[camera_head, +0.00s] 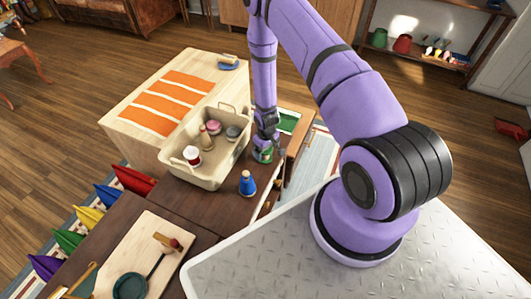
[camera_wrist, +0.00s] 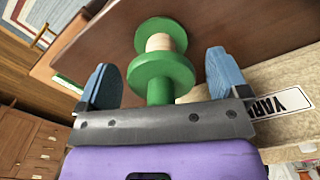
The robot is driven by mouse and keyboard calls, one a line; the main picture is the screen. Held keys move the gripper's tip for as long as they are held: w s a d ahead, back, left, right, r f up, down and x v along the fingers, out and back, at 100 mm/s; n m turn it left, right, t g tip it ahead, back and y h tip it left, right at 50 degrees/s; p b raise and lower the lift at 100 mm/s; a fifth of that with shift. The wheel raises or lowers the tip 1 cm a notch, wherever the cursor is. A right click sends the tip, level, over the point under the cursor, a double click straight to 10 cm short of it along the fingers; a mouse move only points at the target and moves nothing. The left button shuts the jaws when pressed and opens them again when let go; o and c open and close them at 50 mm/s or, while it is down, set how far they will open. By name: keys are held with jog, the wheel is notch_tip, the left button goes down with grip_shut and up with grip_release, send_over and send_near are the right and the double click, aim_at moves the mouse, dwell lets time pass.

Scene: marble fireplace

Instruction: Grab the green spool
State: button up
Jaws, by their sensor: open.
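The green spool (camera_head: 263,156) stands on the dark brown table, just right of the beige bin. In the wrist view the green spool (camera_wrist: 160,66) shows its green flanges and a pale core. My gripper (camera_head: 266,141) is directly over the spool in the head view. In the wrist view my gripper (camera_wrist: 163,79) is open, with one blue fingertip on each side of the spool. A gap shows between each fingertip and the spool, so it is not gripped.
The beige bin (camera_head: 213,179) with several spools and jars stands close left of my gripper; its yarn label (camera_wrist: 280,103) shows in the wrist view. A blue spool-like item (camera_head: 247,183) stands nearby in front. A cutting board (camera_head: 120,245) lies at the front left.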

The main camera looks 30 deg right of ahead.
jog(key=shift+f, duration=0.2)
jog(key=c, duration=1)
jog(key=shift+c, duration=0.2)
jog(key=shift+r, duration=0.2)
